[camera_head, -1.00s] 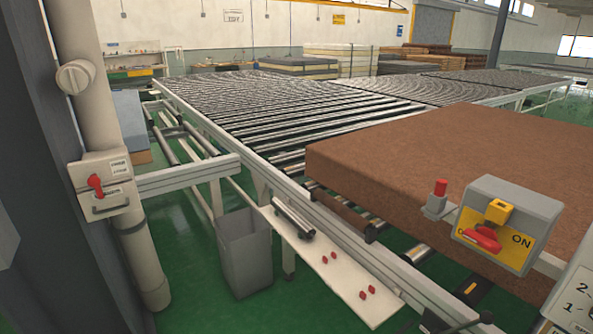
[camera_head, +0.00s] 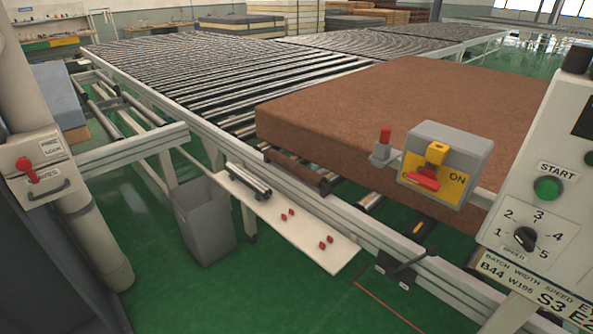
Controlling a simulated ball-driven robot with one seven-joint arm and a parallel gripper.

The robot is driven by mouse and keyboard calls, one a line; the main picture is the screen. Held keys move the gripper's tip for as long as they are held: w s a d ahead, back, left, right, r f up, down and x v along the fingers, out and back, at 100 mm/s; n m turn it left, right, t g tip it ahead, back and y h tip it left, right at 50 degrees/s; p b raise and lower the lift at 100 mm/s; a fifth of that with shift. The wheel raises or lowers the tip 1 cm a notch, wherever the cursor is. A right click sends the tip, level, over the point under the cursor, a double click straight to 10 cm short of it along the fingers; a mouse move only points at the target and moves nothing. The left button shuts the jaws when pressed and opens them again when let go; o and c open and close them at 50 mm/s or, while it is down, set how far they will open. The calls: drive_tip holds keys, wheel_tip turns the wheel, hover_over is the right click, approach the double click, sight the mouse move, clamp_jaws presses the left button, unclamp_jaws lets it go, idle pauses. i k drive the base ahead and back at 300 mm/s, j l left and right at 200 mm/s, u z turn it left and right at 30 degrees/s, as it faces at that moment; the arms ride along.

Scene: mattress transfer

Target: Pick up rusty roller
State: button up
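The rusty roller (camera_head: 297,169) is a dull brown bar in the conveyor frame, at the near left edge of the brown mattress (camera_head: 400,105). Its near end sits by the front rail, and the mattress hides part of what lies behind it. Clean shiny rollers (camera_head: 248,178) lie on a white shelf (camera_head: 300,236) fixed along the front of the frame. My gripper is not in view.
A grey bin (camera_head: 205,222) stands on the green floor left of the shelf. A grey-yellow switch box (camera_head: 445,165) and a control panel with a green START button (camera_head: 547,189) are at right. A post with a red-handled box (camera_head: 38,172) stands at left. Front floor is mostly clear.

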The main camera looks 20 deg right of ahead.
sight(304, 172)
drive_tip(key=i+j+z, duration=0.3)
drive_tip(key=i+j, duration=0.5)
drive_tip(key=i, duration=0.35)
drive_tip(key=i+j+z, duration=0.3)
drive_tip(key=i+j, duration=0.75)
